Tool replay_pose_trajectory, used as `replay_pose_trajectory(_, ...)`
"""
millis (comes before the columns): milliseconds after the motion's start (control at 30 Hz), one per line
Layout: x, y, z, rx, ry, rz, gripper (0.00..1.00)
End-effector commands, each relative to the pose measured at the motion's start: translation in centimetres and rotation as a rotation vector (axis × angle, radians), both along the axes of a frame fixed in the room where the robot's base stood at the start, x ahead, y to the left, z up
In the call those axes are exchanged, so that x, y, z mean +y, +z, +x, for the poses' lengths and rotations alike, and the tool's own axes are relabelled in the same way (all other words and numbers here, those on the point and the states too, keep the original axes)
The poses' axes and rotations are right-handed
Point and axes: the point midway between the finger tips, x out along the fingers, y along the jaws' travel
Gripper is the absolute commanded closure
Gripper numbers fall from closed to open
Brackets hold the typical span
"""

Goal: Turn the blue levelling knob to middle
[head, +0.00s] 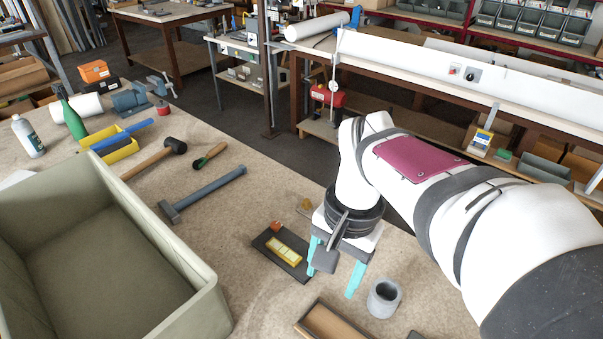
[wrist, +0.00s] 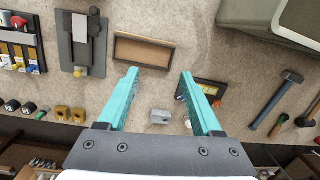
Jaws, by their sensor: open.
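I cannot make out a blue levelling knob for certain in either view. In the wrist view, a dark rack (wrist: 20,45) at the upper left bears a red part and small pieces with yellow, white and blue colouring, too small to tell apart. A grey plate (wrist: 68,25) beside it carries a grey bar and a small yellow knob (wrist: 82,71). My gripper (wrist: 160,76) is open and empty, with teal fingers apart above the bench. In the head view my gripper (head: 333,268) is between a dark plate with a yellow insert (head: 283,252) and a grey cup (head: 383,298).
A large grey-green bin (head: 205,310) stands at the left. A hammer (head: 205,192) and a mallet (head: 155,160) lie behind it. A shallow brown tray (wrist: 144,51) lies beyond my fingertips. Several small knobs and yellow blocks (wrist: 70,114) line the bench edge. Bare bench separates these.

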Motion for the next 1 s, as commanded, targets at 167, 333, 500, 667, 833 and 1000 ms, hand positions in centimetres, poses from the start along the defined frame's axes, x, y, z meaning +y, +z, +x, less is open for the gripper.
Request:
replay_pose_trajectory(167,-0.4,-3.0,14.4,0.009,-0.162,-0.065,0.33)
replay_pose_trajectory(333,-0.4,-6.6,20.6,0.001,-0.255,-0.095,0.33)
replay_pose_trajectory(500,-0.4,-8.7,21.5,0.0,-0.271,-0.101,0.33)
replay_pose_trajectory(667,-0.4,-13.3,21.4,0.003,-0.269,-0.101,0.33)
replay_pose_trajectory(833,-0.4,-18.3,21.4,0.001,-0.269,-0.102,0.33)
replay_pose_trajectory(1000,-0.4,-21.6,21.4,-0.001,-0.268,-0.101,0.33)
